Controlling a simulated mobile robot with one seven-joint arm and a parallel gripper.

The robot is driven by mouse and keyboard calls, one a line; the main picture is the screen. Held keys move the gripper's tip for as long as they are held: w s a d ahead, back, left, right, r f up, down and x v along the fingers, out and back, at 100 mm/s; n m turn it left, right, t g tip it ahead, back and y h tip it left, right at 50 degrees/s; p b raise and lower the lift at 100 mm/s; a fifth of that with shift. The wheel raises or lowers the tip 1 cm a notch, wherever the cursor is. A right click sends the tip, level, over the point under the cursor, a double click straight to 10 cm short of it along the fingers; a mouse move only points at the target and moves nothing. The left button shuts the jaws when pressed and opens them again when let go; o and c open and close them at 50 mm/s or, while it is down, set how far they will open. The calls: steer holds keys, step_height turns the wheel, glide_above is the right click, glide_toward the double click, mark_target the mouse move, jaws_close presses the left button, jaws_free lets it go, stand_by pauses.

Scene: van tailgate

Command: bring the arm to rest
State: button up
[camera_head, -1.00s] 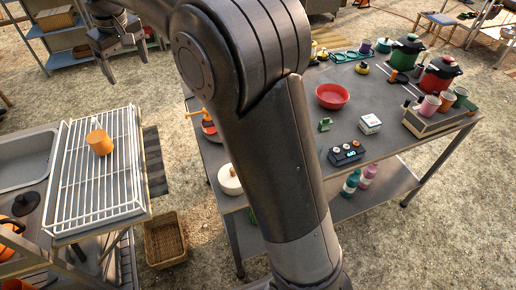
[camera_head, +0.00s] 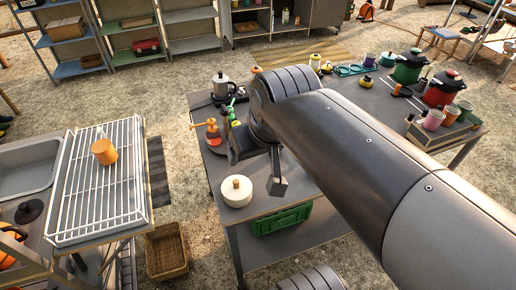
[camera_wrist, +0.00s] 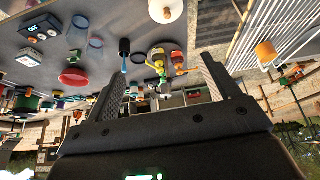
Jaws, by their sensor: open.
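My gripper (camera_head: 254,168) hangs over the near left part of the grey table (camera_head: 272,202) in the head view, with the arm folded back across the table to the lower right. In the wrist view my gripper (camera_wrist: 162,75) shows two spread fingers with nothing held between them. The wrist picture is upside down, with the table at the top. Between and beyond the fingers, colourful items on the table (camera_wrist: 200,32) show, apart from the fingers as far as I can tell. The arm hides much of the table's middle in the head view.
A white lidded pot (camera_head: 236,192) and an orange-topped grinder (camera_head: 212,131) stand close to the gripper. A kettle (camera_head: 221,87) is behind them. A dish rack (camera_head: 75,205) with an orange mug (camera_head: 104,152) is left. A wicker basket (camera_head: 166,252) sits between.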

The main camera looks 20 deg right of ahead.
steer(key=shift+s+d+f+m, duration=0.15)
steer(key=shift+s+d+f, duration=0.05)
steer(key=shift+s+f, duration=0.4)
steer(key=shift+s+d+f+m, duration=0.15)
steer(key=shift+s+f, duration=0.3)
steer(key=shift+s, duration=0.1)
